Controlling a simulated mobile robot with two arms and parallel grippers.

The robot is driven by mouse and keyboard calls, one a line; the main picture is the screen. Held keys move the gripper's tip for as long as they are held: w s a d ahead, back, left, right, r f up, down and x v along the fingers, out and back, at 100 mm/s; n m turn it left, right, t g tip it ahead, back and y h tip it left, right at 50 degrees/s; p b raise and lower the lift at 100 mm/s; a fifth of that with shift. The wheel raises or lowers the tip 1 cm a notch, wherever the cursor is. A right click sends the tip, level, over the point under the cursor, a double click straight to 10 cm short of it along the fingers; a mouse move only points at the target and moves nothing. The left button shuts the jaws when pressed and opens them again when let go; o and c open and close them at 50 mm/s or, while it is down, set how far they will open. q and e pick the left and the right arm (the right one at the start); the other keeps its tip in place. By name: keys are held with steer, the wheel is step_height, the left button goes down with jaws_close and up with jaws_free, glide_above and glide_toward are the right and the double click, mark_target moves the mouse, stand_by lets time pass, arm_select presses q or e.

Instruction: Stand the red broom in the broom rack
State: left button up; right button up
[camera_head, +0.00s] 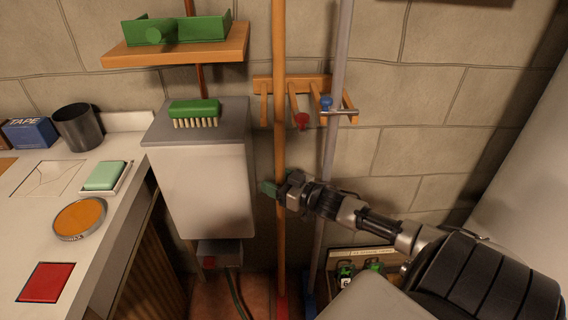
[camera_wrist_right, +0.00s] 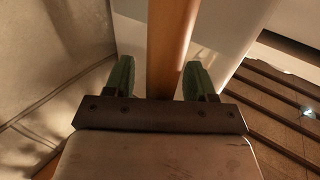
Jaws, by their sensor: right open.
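The red broom's wooden handle (camera_head: 280,150) stands upright, with its red foot (camera_head: 282,306) low at the floor. The broom rack (camera_head: 290,84) is a wooden wall rack with prongs. The handle crosses the rack's left part, in line with the gap between its left prongs; I cannot tell whether it is inside. A red knob (camera_head: 302,121) is on the rack. My right gripper (camera_head: 279,188) is open around the handle, well below the rack. In the wrist view, the handle (camera_wrist_right: 172,50) runs between the gripper's green fingertips (camera_wrist_right: 158,82), with gaps visible. My left gripper is out of view.
A grey-handled broom (camera_head: 334,100) with a blue foot stands close right, at the rack's right slot. A grey cabinet (camera_head: 205,180) with a green brush (camera_head: 195,112) on top stands left of the handle. A wooden shelf (camera_head: 175,50) hangs above; a worktop (camera_head: 110,210) is further left.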

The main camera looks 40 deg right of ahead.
steer(key=shift+s+d, duration=0.1)
steer(key=shift+s, duration=0.25)
arm_select(q)
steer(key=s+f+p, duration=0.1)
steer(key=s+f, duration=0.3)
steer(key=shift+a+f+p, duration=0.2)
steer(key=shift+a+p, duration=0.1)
steer(key=shift+p, duration=0.1)
arm_select(e)
steer(key=v, duration=1)
steer(key=shift+r, duration=0.2)
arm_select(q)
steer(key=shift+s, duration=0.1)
arm_select(e)
steer(key=shift+w, duration=0.1)
steer(key=shift+f, duration=0.1)
